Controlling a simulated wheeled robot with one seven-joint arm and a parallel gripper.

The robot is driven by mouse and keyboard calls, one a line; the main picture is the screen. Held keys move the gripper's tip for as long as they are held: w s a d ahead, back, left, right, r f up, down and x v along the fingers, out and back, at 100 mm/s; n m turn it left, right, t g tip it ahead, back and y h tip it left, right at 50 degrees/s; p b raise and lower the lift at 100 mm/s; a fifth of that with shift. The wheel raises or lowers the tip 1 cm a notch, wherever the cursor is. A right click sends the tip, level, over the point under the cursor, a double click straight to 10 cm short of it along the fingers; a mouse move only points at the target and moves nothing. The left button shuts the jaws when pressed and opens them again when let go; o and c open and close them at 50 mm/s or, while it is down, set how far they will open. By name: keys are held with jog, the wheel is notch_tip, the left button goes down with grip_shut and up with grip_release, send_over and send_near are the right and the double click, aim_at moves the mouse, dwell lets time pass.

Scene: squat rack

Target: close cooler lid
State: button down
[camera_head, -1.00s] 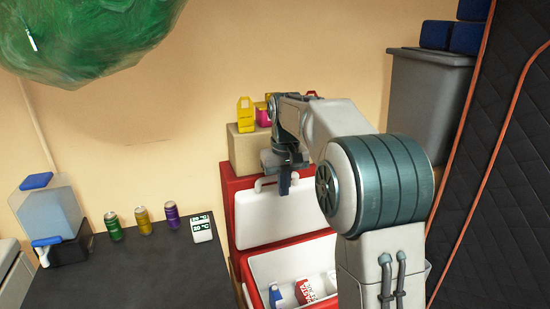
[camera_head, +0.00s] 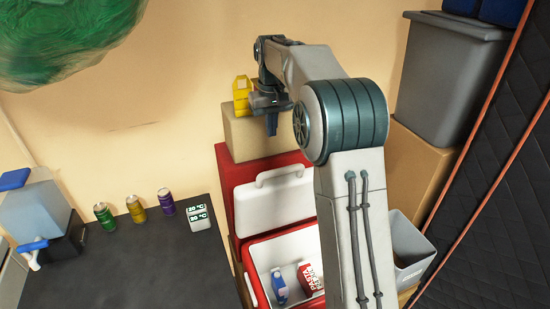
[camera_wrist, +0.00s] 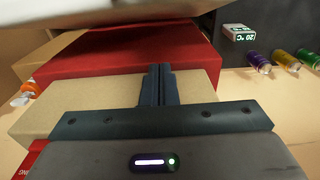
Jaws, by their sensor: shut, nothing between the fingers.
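The red cooler (camera_head: 258,252) stands open beside the dark table, with a bottle (camera_head: 279,284) and a red-and-white carton (camera_head: 306,278) inside. Its lid (camera_head: 275,206) is raised upright, with the white inner face and handle loop toward the camera. My gripper (camera_head: 272,126) hangs above and behind the lid's top edge, in front of a cardboard box, and is shut and empty. In the wrist view my gripper's fingers (camera_wrist: 158,84) are together and point toward a red surface (camera_wrist: 125,50). I see no contact with the lid.
A cardboard box (camera_head: 255,138) with a yellow container (camera_head: 242,93) on it stands behind the cooler. The dark table (camera_head: 140,270) at left holds cans (camera_head: 136,208), a temperature display (camera_head: 198,217) and a water dispenser (camera_head: 40,215). A grey bin (camera_head: 435,80) is at right.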

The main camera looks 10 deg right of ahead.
jog(key=shift+s+d+f+p, duration=0.25)
jog(key=shift+s+f, duration=0.35)
jog(key=shift+f, duration=1.05)
jog(key=shift+s+d+f+p, duration=0.2)
jog(key=shift+s+f, duration=0.45)
jog(key=shift+f, duration=1.05)
jog(key=shift+s+d+f+p, duration=0.1)
jog(key=shift+s+f+p, duration=0.35)
jog(key=shift+f, duration=1.2)
jog(key=shift+s+b, duration=0.2)
jog(key=shift+b, duration=0.15)
